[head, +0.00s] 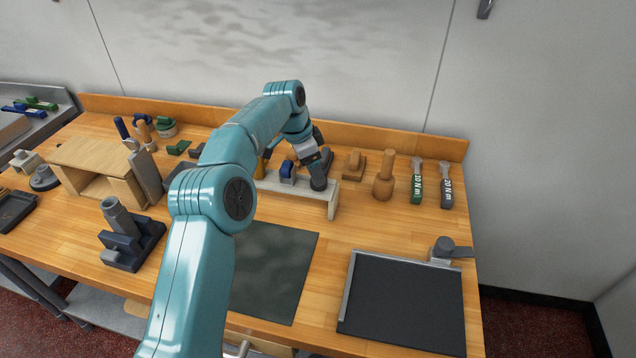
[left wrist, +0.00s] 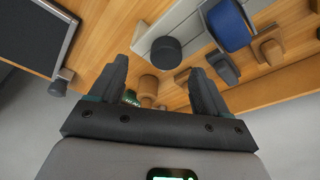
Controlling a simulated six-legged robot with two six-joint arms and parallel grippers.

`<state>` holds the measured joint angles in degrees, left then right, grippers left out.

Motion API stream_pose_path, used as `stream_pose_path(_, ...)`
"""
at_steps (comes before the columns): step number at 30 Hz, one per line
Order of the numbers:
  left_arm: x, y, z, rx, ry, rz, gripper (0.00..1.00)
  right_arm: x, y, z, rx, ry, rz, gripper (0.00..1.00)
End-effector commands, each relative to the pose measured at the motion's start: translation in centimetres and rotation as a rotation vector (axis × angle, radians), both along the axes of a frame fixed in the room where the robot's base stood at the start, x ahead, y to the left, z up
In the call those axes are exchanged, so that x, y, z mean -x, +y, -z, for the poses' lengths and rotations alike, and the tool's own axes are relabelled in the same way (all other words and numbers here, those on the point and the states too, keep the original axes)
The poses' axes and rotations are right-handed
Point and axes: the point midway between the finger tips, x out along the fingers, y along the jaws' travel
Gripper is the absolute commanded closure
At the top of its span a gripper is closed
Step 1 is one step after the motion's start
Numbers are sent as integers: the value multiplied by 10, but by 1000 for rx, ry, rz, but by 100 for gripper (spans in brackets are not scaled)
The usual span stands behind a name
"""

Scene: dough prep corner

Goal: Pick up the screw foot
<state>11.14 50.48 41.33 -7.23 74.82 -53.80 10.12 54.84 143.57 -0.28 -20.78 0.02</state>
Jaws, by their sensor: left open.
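A dark round piece, which I take to be the screw foot (left wrist: 166,52), sits near one end of a pale raised shelf (left wrist: 192,22) in the left wrist view. In the head view a dark upright shape (head: 319,183) stands at the right end of that shelf (head: 300,190), partly merging with my gripper. My left gripper (left wrist: 158,72) is open and empty. Its two fingers point towards the dark piece, which shows beyond and between the fingertips; I see no contact. In the head view my left gripper (head: 322,160) is over the shelf's right end. My right gripper is not in view.
A blue piece (head: 288,170) is beside the dark one on the shelf. A wooden mallet-like piece (head: 384,182) and two torque wrenches (head: 417,185) are to the right. A black board (head: 405,305) lies front right. Bare bench shows between shelf and board.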

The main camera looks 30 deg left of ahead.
Motion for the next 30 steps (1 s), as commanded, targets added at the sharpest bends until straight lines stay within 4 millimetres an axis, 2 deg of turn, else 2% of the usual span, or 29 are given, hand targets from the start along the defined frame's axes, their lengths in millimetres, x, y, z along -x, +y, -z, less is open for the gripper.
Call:
stream_pose_path(6,-10,-5,35,1,6,2,23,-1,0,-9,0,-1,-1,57)
stream_pose_path(15,-13,-6,43,1,3,1,23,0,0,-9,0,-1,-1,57)
stream_pose_path(16,-13,-6,43,1,3,1,27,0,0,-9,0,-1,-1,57)
stream_pose_path(21,-13,-6,43,1,3,1,82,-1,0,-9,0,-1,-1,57)
stream_pose_path(22,-13,-6,43,2,4,1,91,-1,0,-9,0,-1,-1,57)
stream_pose_path(30,-13,-6,42,1,3,2,91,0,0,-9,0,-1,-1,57)
